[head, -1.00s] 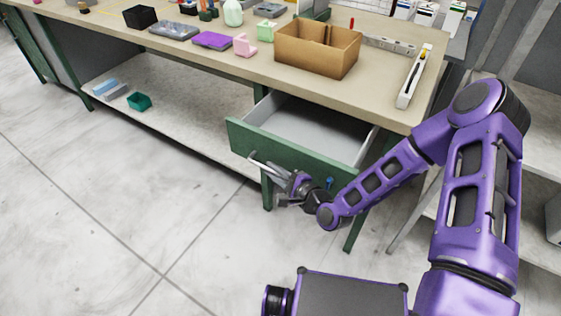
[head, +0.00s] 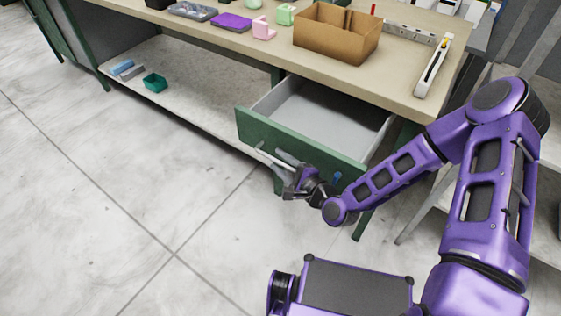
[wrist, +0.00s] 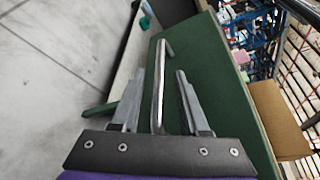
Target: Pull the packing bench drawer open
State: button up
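The packing bench drawer (head: 318,148) has a green front and a pale, empty-looking inside. It stands well out from under the bench top. Its metal bar handle (wrist: 160,85) is on the green front, which also fills the middle of the wrist view (wrist: 212,85). My gripper (wrist: 159,75) is open, its two fingers on either side of the handle with a visible gap on each side. In the head view my gripper (head: 283,164) is at the drawer front, and its wrist partly covers the front's lower part.
The packing bench (head: 405,95) carries a cardboard box (head: 335,40), a purple item (head: 231,22) and pink and green holders. A teal bin (head: 155,82) sits on the lower shelf (head: 190,100). Open floor (head: 90,190) lies in front and left.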

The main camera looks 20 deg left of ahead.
jog(key=p+v, duration=0.4)
jog(key=v, duration=1.3)
jog(key=shift+s, duration=0.15)
jog(key=shift+d, duration=0.2)
